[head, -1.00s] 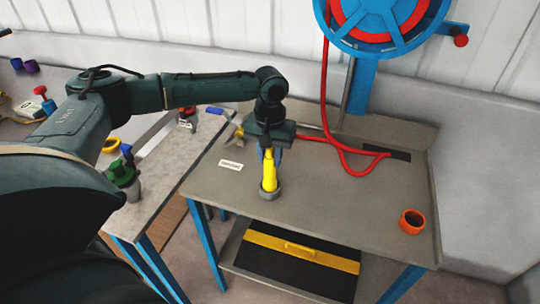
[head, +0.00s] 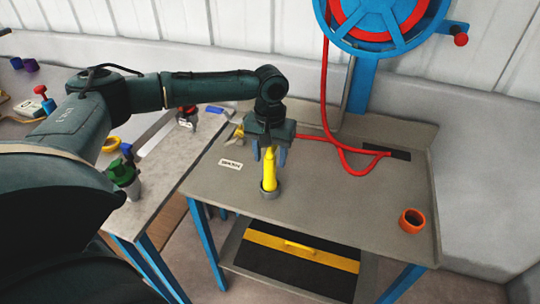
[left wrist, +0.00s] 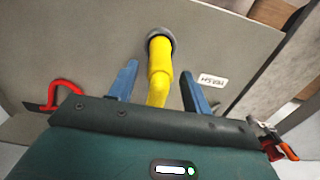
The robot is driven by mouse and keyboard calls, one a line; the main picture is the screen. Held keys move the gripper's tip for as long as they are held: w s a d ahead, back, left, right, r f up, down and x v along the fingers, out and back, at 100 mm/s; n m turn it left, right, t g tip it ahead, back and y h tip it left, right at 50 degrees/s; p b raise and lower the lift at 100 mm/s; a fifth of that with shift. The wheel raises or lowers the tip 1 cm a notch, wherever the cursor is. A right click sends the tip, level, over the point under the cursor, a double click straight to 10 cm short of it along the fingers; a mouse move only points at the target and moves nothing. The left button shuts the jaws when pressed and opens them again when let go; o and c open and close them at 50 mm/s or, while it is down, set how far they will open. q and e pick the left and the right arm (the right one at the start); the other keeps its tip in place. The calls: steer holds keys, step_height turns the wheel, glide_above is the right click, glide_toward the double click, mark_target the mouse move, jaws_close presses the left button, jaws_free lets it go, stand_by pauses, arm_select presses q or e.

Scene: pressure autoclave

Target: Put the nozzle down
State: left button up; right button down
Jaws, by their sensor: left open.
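The yellow nozzle (head: 269,172) stands upright on the grey table (head: 330,205), its lower end in a small grey ring holder (head: 269,192). My left gripper (head: 269,156) is above it, pointing down, with its blue fingers open on either side of the nozzle's upper part. The left wrist view shows the nozzle (left wrist: 160,68) between the spread fingers (left wrist: 158,88), with clear gaps on both sides. Its far end sits in the grey ring (left wrist: 161,38). My right gripper is not in view.
A white label (head: 230,165) lies left of the holder. A red hose (head: 345,160) runs from the blue reel (head: 375,20) over the table's back. An orange ring (head: 412,221) stands at the right. A side bench (head: 160,175) with several items is at left.

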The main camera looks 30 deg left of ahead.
arm_select(q)
step_height(320, 180, up, 12)
steer(key=s+d+f+m+t+h, duration=0.3)
steer(key=d+f+h, duration=0.1)
steer(key=d+f, duration=0.7)
steer(key=s+d+f+m+t+h, duration=0.2)
steer(key=s+d+f+m+h, duration=0.15)
steer(key=d+f, duration=0.8)
steer(key=s+a+f+t+y, duration=0.2)
steer(key=s+a, duration=0.1)
steer(key=s, duration=0.3)
steer(key=s+a+f+t+y, duration=0.2)
steer(key=s+a+t, duration=0.1)
steer(key=s, duration=0.3)
steer(key=shift+s+f+n+t, duration=0.2)
steer(key=shift+s+n+t, duration=0.1)
steer(key=shift+s+n, duration=0.15)
steer(key=shift+a, duration=0.1)
steer(key=shift+a+p, duration=0.1)
steer(key=shift+p, duration=0.2)
